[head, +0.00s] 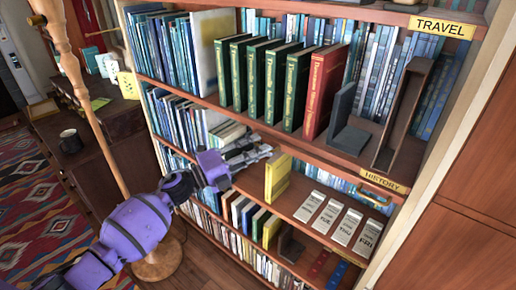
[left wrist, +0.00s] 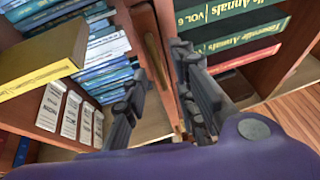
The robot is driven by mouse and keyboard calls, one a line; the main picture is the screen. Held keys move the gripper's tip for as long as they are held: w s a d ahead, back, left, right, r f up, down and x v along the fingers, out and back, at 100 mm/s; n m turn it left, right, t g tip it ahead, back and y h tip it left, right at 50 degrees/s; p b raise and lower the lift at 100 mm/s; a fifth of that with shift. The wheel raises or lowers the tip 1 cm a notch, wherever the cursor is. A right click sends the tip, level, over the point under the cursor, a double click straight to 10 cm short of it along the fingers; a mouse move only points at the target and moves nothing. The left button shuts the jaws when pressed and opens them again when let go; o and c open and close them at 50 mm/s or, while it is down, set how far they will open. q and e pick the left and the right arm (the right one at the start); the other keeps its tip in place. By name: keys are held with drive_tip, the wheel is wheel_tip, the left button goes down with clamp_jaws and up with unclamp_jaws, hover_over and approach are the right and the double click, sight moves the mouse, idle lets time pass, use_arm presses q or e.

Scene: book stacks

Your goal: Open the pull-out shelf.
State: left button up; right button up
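The pull-out shelf (head: 222,112) is a brown board at mid-height of the bookcase. It bears green volumes and one red volume, and its front edge (left wrist: 168,40) shows in the left wrist view. A brass handle (left wrist: 153,62) on that edge shows there, ahead of and between the finger lines. My left gripper (head: 262,153) is at the shelf front, below the green books. In the left wrist view the gripper (left wrist: 163,95) is open, its two fingers well apart. Contact with the handle cannot be told. My right gripper is out of view.
A grey bookend (head: 347,130) stands right of the red volume. A lamp pole (head: 95,120) and dark mug (head: 70,140) are left.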

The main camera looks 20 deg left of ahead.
use_arm(q)
drive_tip(key=shift+w+d+r, duration=0.1)
drive_tip(key=shift+w+d, duration=0.2)
drive_tip(key=shift+d, duration=0.05)
clamp_jaws()
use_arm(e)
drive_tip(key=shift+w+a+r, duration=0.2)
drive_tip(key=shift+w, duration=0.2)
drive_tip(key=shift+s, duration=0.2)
use_arm(q)
drive_tip(key=shift+s, duration=0.1)
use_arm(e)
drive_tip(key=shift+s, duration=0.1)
